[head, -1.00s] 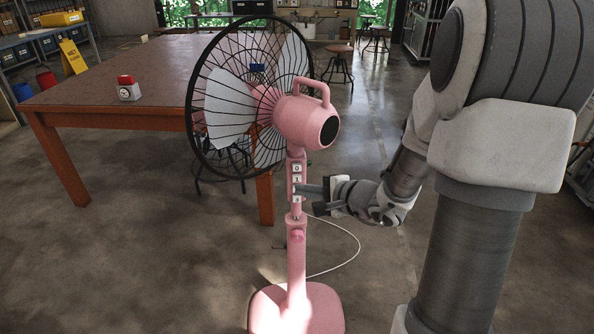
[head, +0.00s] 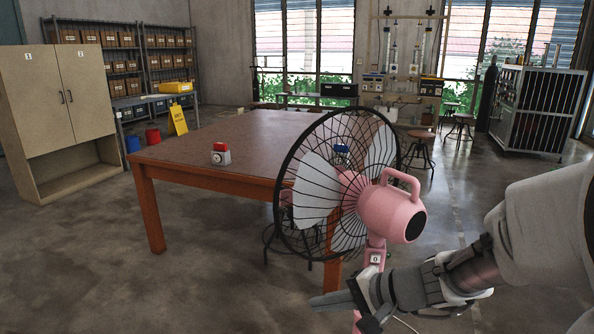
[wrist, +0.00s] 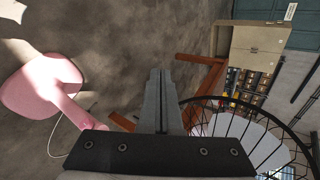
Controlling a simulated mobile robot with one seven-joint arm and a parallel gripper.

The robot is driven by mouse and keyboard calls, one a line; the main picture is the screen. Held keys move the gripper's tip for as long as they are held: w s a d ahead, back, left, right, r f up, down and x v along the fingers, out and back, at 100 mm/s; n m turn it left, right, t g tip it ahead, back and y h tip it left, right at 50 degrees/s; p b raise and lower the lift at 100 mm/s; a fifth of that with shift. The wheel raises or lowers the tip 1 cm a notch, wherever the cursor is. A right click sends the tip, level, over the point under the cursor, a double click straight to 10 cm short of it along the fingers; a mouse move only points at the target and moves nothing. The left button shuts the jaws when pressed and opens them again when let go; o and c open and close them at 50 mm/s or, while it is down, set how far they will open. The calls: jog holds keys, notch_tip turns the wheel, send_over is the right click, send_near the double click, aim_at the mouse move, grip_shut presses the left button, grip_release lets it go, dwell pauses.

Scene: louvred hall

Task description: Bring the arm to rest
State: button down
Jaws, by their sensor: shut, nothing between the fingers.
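My gripper (head: 328,302) is shut and empty in the head view, in front of the pink fan's post, with its fingertips pointing left. In the wrist view my gripper (wrist: 160,75) shows its fingers pressed together with nothing between them. The pink pedestal fan (head: 388,213) stands upright in front of the table, its black wire cage facing left. A button marked 0 shows on its post; the lower post is hidden by my gripper and arm. The wrist view shows the fan's pink base (wrist: 42,85) on the left and part of its cage at the lower right.
A beige cabinet (head: 60,110) is at the left, a yellow floor sign (head: 178,120) beyond the table. Stools (head: 418,150) stand behind. The floor at front left is clear.

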jog(key=s+a+r+n+g+h, duration=0.1)
jog(key=s+n+g+h, duration=0.15)
jog(key=s, duration=0.25)
jog(key=s+a+n+g+h, duration=0.1)
jog(key=s+n, duration=0.2)
jog(key=s, duration=0.2)
jog(key=s+d+r+n+t+h, duration=0.3)
jog(key=s+d+r+h, duration=0.3)
jog(key=d, duration=0.4)
notch_tip(320, 180, up, 19)
jog(key=p, duration=1.9)
jog(key=shift+d+r, duration=0.2)
jog(key=shift+d, duration=0.15)
jog(key=shift+y, duration=0.25)
